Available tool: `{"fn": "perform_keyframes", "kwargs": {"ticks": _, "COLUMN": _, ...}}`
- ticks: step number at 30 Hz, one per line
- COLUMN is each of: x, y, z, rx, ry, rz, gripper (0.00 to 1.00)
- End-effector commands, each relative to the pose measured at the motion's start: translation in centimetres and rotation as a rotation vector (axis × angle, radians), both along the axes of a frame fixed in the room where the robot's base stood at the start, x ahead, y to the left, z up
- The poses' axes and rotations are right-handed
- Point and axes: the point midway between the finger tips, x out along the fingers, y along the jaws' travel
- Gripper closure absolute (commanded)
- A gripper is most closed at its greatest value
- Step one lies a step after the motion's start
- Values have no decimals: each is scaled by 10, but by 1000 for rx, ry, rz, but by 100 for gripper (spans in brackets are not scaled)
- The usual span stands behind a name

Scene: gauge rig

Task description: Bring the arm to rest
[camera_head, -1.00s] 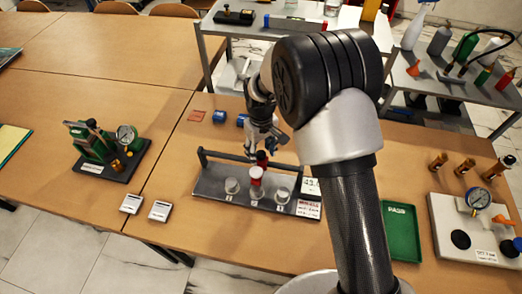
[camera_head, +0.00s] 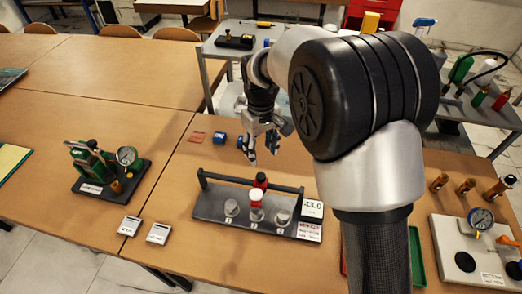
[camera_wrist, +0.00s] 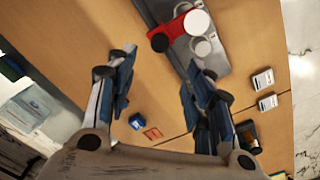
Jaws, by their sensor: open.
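My gripper (camera_head: 263,155) is open and empty. It hangs above the wooden table behind the gauge rig, a dark tray (camera_head: 207,205) with a rear bar and three numbered round pads. A red-and-white piece (camera_head: 257,190) stands at the middle of the rig, apart from my fingers. In the wrist view my gripper (camera_wrist: 158,72) has its fingers spread, with bare table between them. The red-and-white piece (camera_wrist: 190,25) shows beyond the fingers there. My arm covers part of the table's right side.
A green pump with a gauge (camera_head: 105,165) stands to the left, two small white-labelled boxes (camera_head: 145,230) near the front edge. A white gauge board (camera_head: 455,240) is at right. A grey trolley (camera_head: 215,50) stands behind.

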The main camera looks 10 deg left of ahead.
Motion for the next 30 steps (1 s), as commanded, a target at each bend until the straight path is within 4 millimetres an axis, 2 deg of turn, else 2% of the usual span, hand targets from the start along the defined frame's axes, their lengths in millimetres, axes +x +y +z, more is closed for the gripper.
{"fn": "perform_keyframes", "kwargs": {"ticks": 9, "x": 0, "y": 0, "z": 0, "rx": 1, "ry": -1, "rz": -1, "gripper": 52}}
{"fn": "perform_keyframes", "kwargs": {"ticks": 13, "x": -2, "y": -11, "z": 16, "rx": 8, "ry": -16, "rz": -26, "gripper": 52}}
{"fn": "perform_keyframes", "kwargs": {"ticks": 17, "x": -14, "y": -40, "z": 52, "rx": 24, "ry": -50, "rz": -93, "gripper": 52}}
{"fn": "perform_keyframes", "kwargs": {"ticks": 20, "x": -31, "y": -69, "z": 84, "rx": 40, "ry": -86, "rz": -164, "gripper": 52}}
{"fn": "perform_keyframes", "kwargs": {"ticks": 24, "x": -61, "y": -109, "z": 120, "rx": 61, "ry": -134, "rz": -263, "gripper": 52}}
{"fn": "perform_keyframes", "kwargs": {"ticks": 30, "x": -116, "y": -158, "z": 155, "rx": 89, "ry": -205, "rz": -404, "gripper": 52}}
